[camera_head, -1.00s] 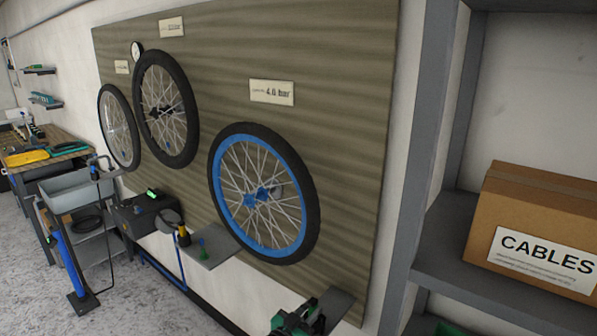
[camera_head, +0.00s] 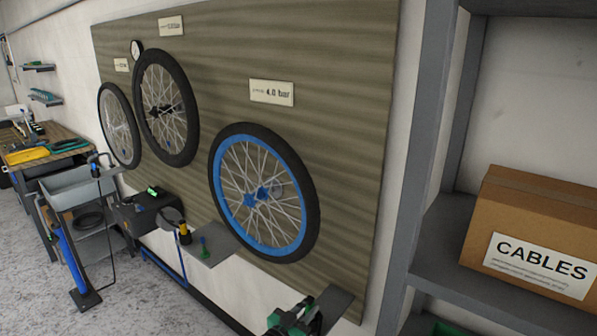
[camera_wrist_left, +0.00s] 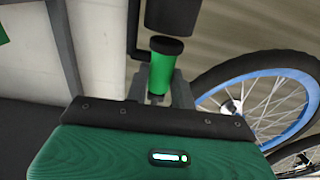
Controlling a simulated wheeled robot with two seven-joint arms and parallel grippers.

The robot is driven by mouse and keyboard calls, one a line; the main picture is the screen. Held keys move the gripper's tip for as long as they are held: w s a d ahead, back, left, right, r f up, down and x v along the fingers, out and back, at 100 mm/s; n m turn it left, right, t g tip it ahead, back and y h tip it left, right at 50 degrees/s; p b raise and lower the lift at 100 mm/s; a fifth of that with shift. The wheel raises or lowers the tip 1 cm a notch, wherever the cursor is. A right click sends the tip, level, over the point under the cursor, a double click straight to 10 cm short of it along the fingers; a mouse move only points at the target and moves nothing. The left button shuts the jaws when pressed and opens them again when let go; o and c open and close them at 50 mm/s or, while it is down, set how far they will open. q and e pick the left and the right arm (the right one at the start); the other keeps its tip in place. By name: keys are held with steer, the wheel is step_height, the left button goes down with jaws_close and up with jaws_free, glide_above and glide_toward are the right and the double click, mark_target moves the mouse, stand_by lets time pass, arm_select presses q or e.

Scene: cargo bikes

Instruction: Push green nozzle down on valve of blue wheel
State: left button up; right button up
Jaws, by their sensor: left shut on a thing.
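The blue wheel (camera_head: 246,228) hangs on the wooden board, with a black tyre, blue rim and blue hub. It also shows at the right of the left wrist view (camera_wrist_left: 276,73). I cannot make out its valve. My left gripper (camera_head: 308,306) is at the bottom of the head view, below and right of the wheel and apart from it. In the left wrist view its fingers (camera_wrist_left: 162,92) are shut on the green nozzle (camera_wrist_left: 160,72), a green cylinder with a black top. My right gripper is not in view.
A metal rack (camera_head: 424,170) with a CABLES box (camera_head: 530,235) stands at the right.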

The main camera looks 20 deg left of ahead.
arm_select(q)
steer(key=p+v, duration=0.4)
steer(key=v, duration=0.6)
steer(key=shift+s, duration=0.3)
steer(key=shift+r, duration=0.15)
